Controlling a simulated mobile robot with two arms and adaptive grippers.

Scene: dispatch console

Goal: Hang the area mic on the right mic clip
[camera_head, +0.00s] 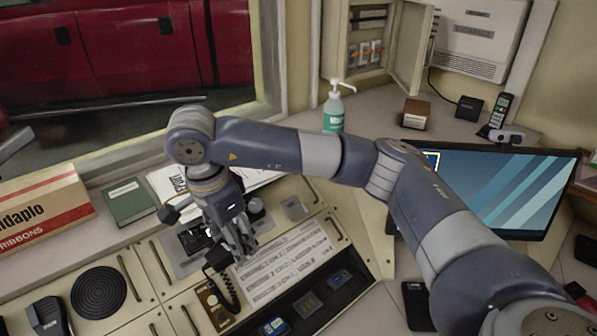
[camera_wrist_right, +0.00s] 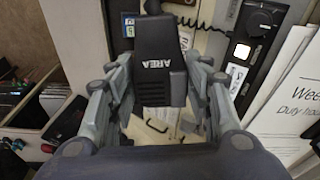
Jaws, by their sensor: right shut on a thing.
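The area mic (camera_wrist_right: 160,62) is a black handheld unit marked "AREA", upside down in the right wrist view. It lies between the two fingers of my right gripper (camera_wrist_right: 158,85), which is shut on it. In the head view my right gripper (camera_head: 238,240) is over the console, with the dark mic (camera_head: 217,258) below and left of its fingers. A black coiled cord (camera_head: 229,292) hangs by the mic and also shows in the wrist view (camera_wrist_right: 192,22). I cannot make out the right mic clip for certain; the arm and gripper cover part of the console. My left gripper is not in view.
Another black handset (camera_head: 48,315) lies at the lower left, beside a round speaker (camera_head: 98,291). A ribbon box (camera_head: 40,212), a green book (camera_head: 129,202) and papers stand behind the console. A pump bottle (camera_head: 333,113) and a monitor (camera_head: 490,190) are near my right arm.

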